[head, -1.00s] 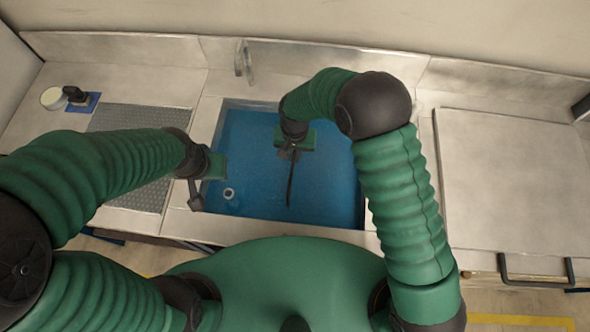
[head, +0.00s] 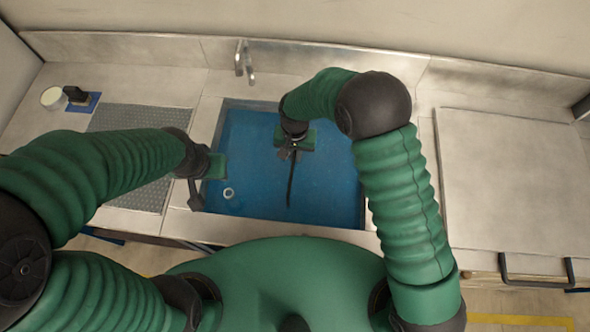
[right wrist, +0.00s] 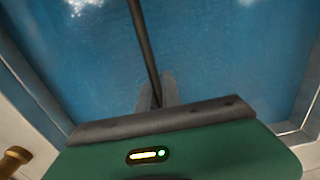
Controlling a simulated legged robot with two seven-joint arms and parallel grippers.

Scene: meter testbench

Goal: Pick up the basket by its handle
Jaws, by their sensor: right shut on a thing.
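My right gripper (head: 294,152) is over the blue-bottomed sink (head: 245,195) and is shut on a thin dark bar (head: 291,185). The bar slants down the picture from the fingers toward the near side of the sink. In the right wrist view the bar (right wrist: 143,40) runs from between the two grey fingers (right wrist: 158,95) to the top edge. It looks like a handle, but no basket body can be made out. My left gripper (head: 195,190) is at the sink's left edge, apart from the bar; its jaw opening is unclear.
A faucet (head: 244,62) stands behind the sink. A grey ribbed drainboard (head: 135,118) lies to the left, with a white round container (head: 54,98) and a dark object (head: 76,95) on a blue pad behind it. The right counter (head: 515,180) is clear.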

